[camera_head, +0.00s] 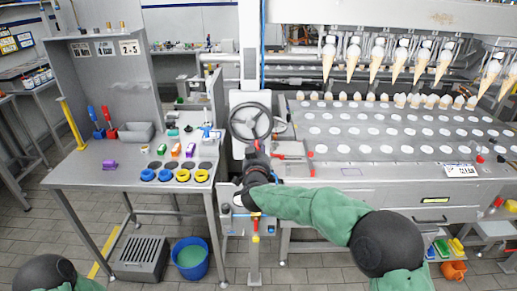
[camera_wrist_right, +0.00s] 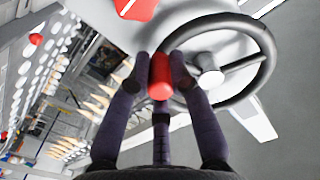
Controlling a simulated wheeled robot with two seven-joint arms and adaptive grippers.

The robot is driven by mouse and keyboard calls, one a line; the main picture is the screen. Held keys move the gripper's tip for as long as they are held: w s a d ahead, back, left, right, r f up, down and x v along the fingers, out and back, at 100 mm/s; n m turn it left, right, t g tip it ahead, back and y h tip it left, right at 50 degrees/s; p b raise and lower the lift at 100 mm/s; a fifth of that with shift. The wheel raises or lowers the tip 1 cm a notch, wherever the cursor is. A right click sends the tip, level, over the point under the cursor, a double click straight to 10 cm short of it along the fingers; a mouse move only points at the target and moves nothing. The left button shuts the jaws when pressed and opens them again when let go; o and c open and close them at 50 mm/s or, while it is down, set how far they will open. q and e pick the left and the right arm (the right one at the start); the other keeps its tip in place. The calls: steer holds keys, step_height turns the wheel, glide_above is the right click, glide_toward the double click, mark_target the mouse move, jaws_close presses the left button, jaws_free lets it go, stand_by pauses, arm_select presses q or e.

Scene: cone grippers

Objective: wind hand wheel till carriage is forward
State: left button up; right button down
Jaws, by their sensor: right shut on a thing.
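The hand wheel (camera_head: 235,119), dark with a pale hub, stands on the left end of the machine. Its rim and hub also show large in the right wrist view (camera_wrist_right: 266,72). My right gripper (camera_head: 256,151) is at the lower part of the wheel. In the wrist view its dark fingers are closed around a red handle (camera_wrist_right: 160,82) at the wheel's rim. The carriage seems to be the row of cone grippers (camera_head: 402,44) at the upper right, with cones (camera_head: 376,62) hanging point down. My left gripper is out of view; only part of my left arm shows at bottom left.
The perforated machine table (camera_head: 330,150) lies right of the wheel, with several cones along its back. A red lever (camera_head: 291,157) is close to my right gripper. A grey workbench (camera_head: 130,176) with coloured rings stands left. A blue bucket (camera_head: 204,268) is on the floor.

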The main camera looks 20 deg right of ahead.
steer(key=m, duration=0.1)
steer(key=a+m+b, duration=0.1)
steer(key=a+m, duration=0.1)
steer(key=shift+w+a+f, duration=0.25)
steer(key=shift+w, duration=0.05)
steer(key=c, duration=1.1)
jaws_free()
steer(key=shift+a, duration=0.1)
steer(key=v, duration=1.2)
